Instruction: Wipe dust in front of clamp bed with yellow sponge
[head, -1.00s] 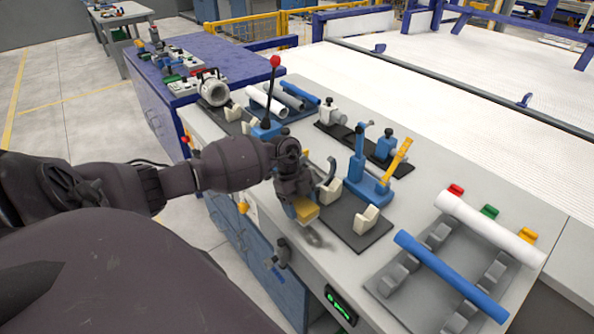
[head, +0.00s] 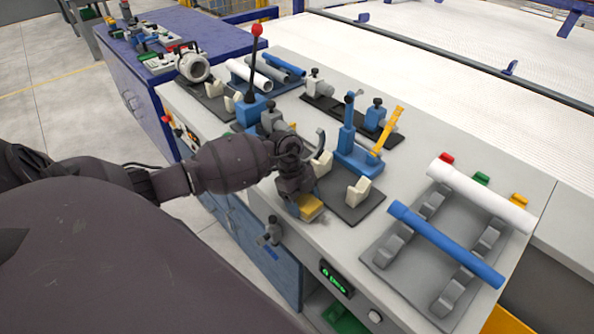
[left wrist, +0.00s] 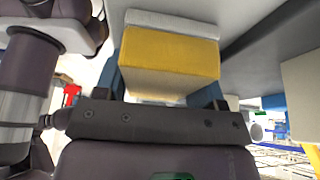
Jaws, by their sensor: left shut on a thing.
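My left gripper (head: 300,196) is shut on the yellow sponge (head: 311,208), low at the front part of the light grey bench top. In the left wrist view the sponge (left wrist: 170,62) sits between the two blue fingers, with a pale layer on one face. The clamp bed, a dark mat (head: 362,208) with cream V-shaped blocks (head: 358,191) and a blue clamp (head: 350,140), lies just right of and behind the sponge. I cannot make out the dust now; the sponge and gripper cover the area where a dark smudge showed. My right gripper is not in view.
A rack (head: 400,262) with a blue pipe (head: 445,245) and a white pipe (head: 483,198) stands to the right. A red-knobbed lever (head: 256,50) rises behind my left forearm. A valve (head: 270,232) and green display (head: 335,280) are on the bench front.

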